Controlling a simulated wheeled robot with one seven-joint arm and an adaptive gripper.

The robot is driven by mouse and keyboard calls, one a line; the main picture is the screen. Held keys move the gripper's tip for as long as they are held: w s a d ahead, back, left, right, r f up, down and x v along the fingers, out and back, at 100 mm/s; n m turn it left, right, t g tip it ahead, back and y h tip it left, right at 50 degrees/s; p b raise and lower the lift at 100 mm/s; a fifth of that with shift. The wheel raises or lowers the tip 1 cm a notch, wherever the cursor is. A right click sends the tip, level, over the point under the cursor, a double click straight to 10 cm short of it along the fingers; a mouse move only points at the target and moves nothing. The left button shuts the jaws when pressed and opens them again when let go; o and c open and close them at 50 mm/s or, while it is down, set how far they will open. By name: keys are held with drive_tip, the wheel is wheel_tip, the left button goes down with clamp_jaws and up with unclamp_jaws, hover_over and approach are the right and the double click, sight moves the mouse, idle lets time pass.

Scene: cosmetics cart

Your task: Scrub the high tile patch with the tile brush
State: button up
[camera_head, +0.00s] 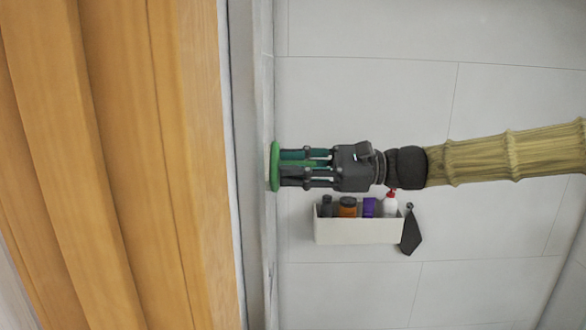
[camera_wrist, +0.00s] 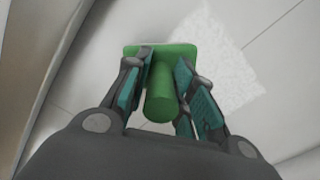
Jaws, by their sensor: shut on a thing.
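My gripper (camera_head: 291,166) points left in the head view and is shut on the green tile brush (camera_head: 274,166). The brush has a flat head and a round handle held between the fingers. In the wrist view the brush (camera_wrist: 160,96) lies between my teal-padded fingers (camera_wrist: 162,84), its head beyond the fingertips. In the head view the brush head is at the wall face on the left and seems to touch it. A pale, speckled tile patch (camera_wrist: 215,65) shows in the wrist view, right of and behind the brush head, partly hidden by the brush and a finger.
A white wall caddy (camera_head: 350,231) with several bottles is below my gripper in the head view. A dark cloth (camera_head: 411,233) hangs at its right end. A wooden panel (camera_head: 120,165) fills the left side. Bare tiled wall (camera_head: 370,100) lies above my arm.

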drive_tip(key=shift+a, duration=0.45)
drive_tip(key=shift+w, duration=0.15)
drive_tip(key=shift+w+d+p, duration=0.1)
drive_tip(key=shift+w+p, duration=0.3)
drive_tip(key=shift+w, duration=1.25)
drive_tip(key=w+p, duration=0.4)
drive_tip(key=w, duration=0.9)
drive_tip(key=shift+w, duration=0.4)
idle(0.3)
wheel_tip(320, 180, up, 2)
drive_tip(key=shift+r+p, duration=0.1)
drive_tip(key=shift+p, duration=0.25)
drive_tip(key=shift+s, duration=0.2)
